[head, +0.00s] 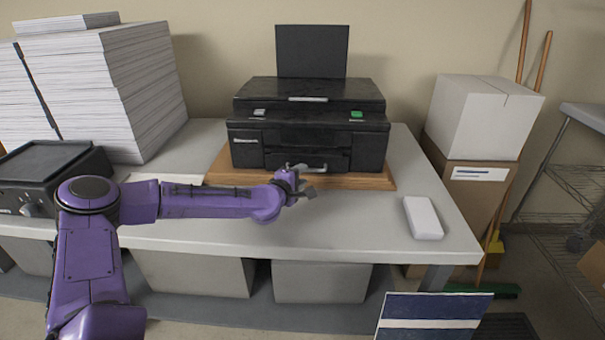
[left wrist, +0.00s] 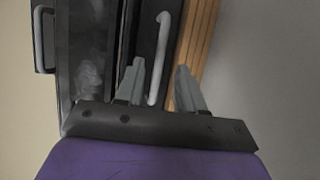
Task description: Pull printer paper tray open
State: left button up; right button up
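The black printer (head: 310,125) stands on a wooden board at the back of the table. Its paper tray (head: 335,160) is low on the front, with a light grey bar handle (head: 318,167). The tray looks shut. My left gripper (head: 306,186) is just in front of the handle. In the left wrist view my left gripper (left wrist: 161,85) has its two grey fingers apart. The handle (left wrist: 161,50) appears between them, its near end reaching the gap. I see no finger closed on it. Whether a finger touches it I cannot tell. My right gripper is not in view.
The wooden board (head: 385,182) sticks out under the printer. Tall paper stacks (head: 140,95) and a dark machine (head: 50,175) stand at left. A white block (head: 422,217) lies at right on the table (head: 350,230). The tabletop in front of the printer is mostly clear.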

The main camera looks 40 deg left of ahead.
pick_arm(q)
jog(key=x, duration=0.3)
jog(key=shift+w+a, duration=0.1)
jog(key=shift+w, duration=0.3)
grip_shut()
